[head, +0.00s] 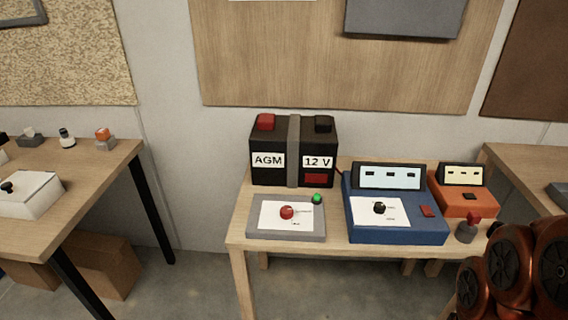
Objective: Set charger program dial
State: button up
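A blue box (396,229) that looks like the charger stands on the small wooden table. It has a tilted pale screen (388,176) with dark marks, a white label with a black dial (380,208), and a red switch (427,211). The dial's print is too small to read. A black battery (293,152) marked AGM and 12 V stands behind and to the left, with a red and a black terminal cap. My gripper is not in view; only parts of my arm show at the lower right, apart from the dial in the picture.
A grey panel (258,232) with a red knob (287,212) and green button (317,198) sits left of the blue box. Other tables (100,185) flank this one, with floor between.

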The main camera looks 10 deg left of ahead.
aim_at(379, 208)
jog(key=z, duration=0.55)
jog(key=k, duration=0.65)
jog(key=z, duration=0.25)
jog(key=i, duration=0.95)
jog(key=u, duration=1.25)
jog(key=i, duration=0.55)
jog(key=u, duration=0.6)
